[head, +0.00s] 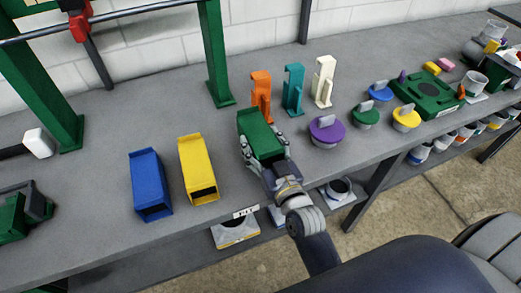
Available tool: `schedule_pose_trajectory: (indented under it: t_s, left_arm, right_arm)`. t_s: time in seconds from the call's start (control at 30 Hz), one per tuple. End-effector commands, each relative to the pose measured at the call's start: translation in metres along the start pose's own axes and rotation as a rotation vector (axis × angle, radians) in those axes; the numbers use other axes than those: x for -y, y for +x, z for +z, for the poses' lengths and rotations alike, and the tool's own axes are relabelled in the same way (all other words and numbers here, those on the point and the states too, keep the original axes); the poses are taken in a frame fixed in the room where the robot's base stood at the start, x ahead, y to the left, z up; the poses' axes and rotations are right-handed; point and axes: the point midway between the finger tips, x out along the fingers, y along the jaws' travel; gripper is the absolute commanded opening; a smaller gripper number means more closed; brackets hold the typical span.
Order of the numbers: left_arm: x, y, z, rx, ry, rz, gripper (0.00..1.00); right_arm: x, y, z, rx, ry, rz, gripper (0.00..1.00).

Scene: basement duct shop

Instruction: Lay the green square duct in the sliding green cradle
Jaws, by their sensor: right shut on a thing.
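The green square duct (259,131) is on or just above the grey bench, to the right of the yellow duct. My right gripper (264,151) is shut on its near end, with a finger on each side. I cannot tell whether the duct touches the bench. A dark green piece with a grey part (14,218) is cut off at the left edge; I cannot tell whether it is the sliding cradle. My left gripper is not in view.
A blue duct (149,183) and a yellow duct (197,168) lie to the left. Orange (261,96), teal (293,88) and cream (324,81) uprights stand behind. A purple lidded piece (326,132) is to the right. A green frame (216,55) stands at the back.

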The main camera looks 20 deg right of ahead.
Motion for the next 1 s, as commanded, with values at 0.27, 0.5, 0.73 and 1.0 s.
schedule_pose_trajectory:
  t_s: [0.27, 0.5, 0.73, 1.0]
  left_arm:
    - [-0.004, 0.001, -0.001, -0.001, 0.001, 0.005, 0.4]
    - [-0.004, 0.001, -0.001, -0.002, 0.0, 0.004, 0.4]
    - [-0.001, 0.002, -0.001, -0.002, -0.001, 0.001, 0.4]
    - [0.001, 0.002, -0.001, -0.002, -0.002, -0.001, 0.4]
  right_arm:
    - [0.0, 0.0, 0.03, -0.001, 0.0, 0.0, 0.3]
    - [0.0, 0.0, 0.03, -0.001, 0.0, 0.0, 0.3]
    - [0.0, -0.001, 0.034, 0.002, -0.001, 0.0, 0.82]
    - [0.0, -0.001, 0.034, 0.002, -0.001, 0.0, 0.82]
